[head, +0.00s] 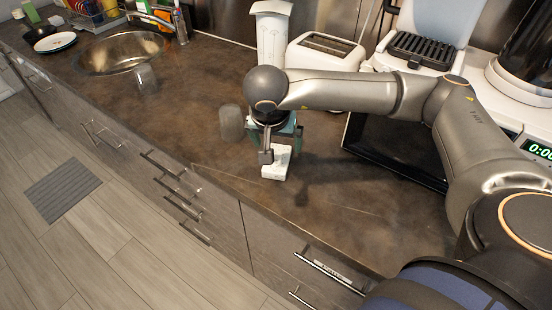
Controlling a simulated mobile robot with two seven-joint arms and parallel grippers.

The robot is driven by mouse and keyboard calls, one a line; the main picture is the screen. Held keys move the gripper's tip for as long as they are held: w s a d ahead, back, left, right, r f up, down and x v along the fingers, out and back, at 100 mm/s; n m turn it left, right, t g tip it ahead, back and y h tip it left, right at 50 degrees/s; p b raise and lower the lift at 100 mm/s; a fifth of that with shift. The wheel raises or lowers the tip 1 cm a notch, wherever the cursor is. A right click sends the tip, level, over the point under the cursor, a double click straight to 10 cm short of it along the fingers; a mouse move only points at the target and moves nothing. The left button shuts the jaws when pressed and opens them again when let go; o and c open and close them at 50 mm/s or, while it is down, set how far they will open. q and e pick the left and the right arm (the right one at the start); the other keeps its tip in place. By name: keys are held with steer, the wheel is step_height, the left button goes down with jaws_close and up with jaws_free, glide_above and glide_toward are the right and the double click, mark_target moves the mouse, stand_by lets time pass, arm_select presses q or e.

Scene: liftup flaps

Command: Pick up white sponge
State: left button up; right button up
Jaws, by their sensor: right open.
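A white sponge (275,165) lies on the brown counter (200,120), near its front edge. My right gripper (267,156) points down at the sponge. One finger shows at the sponge's left edge; whether it touches cannot be told. The gripper is open, and the wrist and arm above it hide its other side. My left gripper is not in view.
Clear glasses stand on the counter, one (231,124) left of my gripper and one (146,79) near the sink (122,54). A toaster (322,51) and a black-fronted appliance (390,150) stand behind and right. The counter's front middle is clear.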

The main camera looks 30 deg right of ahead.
mark_target(277, 158)
steer(key=x, duration=0.6)
steer(key=p+x, duration=0.1)
steer(key=x, duration=0.1)
steer(key=shift+w+a+f, duration=0.15)
steer(key=shift+w+f, duration=0.25)
steer(key=shift+f, duration=0.25)
steer(key=shift+f, duration=0.2)
steer(key=c, duration=1.2)
steer(key=shift+r, duration=0.1)
steer(key=shift+c, duration=0.2)
